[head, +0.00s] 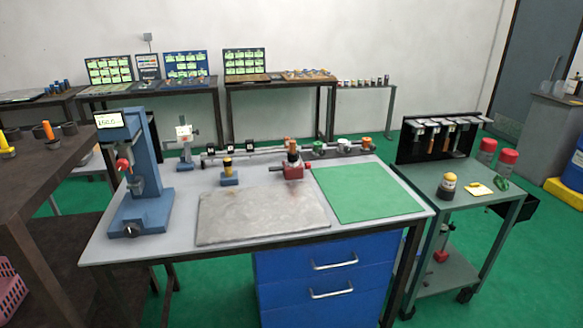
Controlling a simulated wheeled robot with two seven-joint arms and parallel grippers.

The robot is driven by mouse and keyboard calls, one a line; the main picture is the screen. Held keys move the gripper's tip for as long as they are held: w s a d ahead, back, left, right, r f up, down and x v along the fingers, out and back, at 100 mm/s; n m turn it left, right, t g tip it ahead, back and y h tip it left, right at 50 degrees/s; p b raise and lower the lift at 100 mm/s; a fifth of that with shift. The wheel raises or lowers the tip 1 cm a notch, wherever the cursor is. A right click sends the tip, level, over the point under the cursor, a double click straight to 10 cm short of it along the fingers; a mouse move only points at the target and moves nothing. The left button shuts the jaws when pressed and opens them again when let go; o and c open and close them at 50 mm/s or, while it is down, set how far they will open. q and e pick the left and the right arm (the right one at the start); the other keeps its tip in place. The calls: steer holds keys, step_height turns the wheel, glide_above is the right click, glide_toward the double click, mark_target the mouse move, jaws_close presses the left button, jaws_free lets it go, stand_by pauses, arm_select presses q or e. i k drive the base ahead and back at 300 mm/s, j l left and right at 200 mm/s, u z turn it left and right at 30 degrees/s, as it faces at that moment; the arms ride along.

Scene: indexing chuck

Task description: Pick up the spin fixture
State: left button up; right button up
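Two small fixtures stand on the grey workbench (180,225). One has a red base (293,173) with a dark and orange-brown upright part on top and a small side handle; it stands at the back edge of the grey plate. The other has a blue block (229,181) with a black and yellow upright part, left of the red one. I cannot tell for sure which is the spin fixture. Neither of my grippers is in view.
A blue press (146,180) stands at the bench's left end. A grey plate (260,215) and a green mat (367,192) are bare in front. A rail (265,151) with several small parts runs along the back. A cart (470,195) stands right, a dark table left.

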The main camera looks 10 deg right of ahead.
mark_target(290, 173)
steer(key=i+l+u, duration=0.5)
steer(key=i, duration=0.2)
steer(key=i+l+u, duration=0.45)
steer(key=i+l, duration=0.15)
steer(key=l, duration=0.1)
